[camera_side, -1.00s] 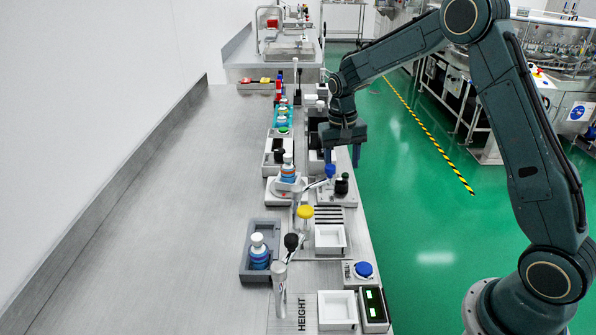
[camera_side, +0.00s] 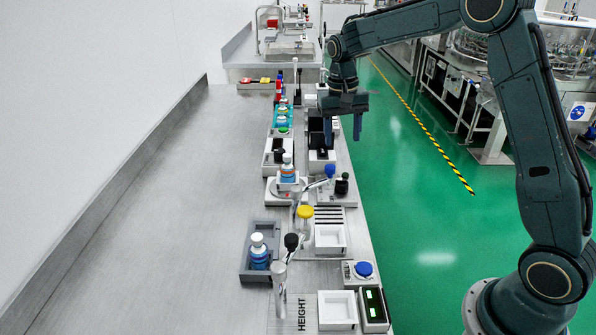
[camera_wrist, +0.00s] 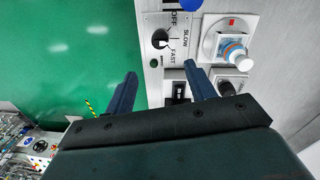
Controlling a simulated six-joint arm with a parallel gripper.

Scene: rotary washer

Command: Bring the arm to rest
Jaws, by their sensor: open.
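My gripper (camera_side: 342,128) is open and empty in the side view, with its two fingers pointing down above the right edge of the row of devices. In the wrist view my gripper (camera_wrist: 160,88) shows its two dark blue fingers spread apart with nothing between them. A panel marked OFF, SLOW and FAST with a dark knob (camera_wrist: 160,39) lies below, beyond the fingertips. A bottle with a white cap and a blue band (camera_wrist: 235,54) stands on a pale round-plated device to the right of the fingers.
In the side view, a bottle (camera_side: 260,252) stands in a grey tray (camera_side: 246,268). A blue button (camera_side: 363,269), a yellow knob (camera_side: 305,212) and white trays (camera_side: 338,308) line the bench's right side. The steel bench (camera_side: 170,220) is clear at left.

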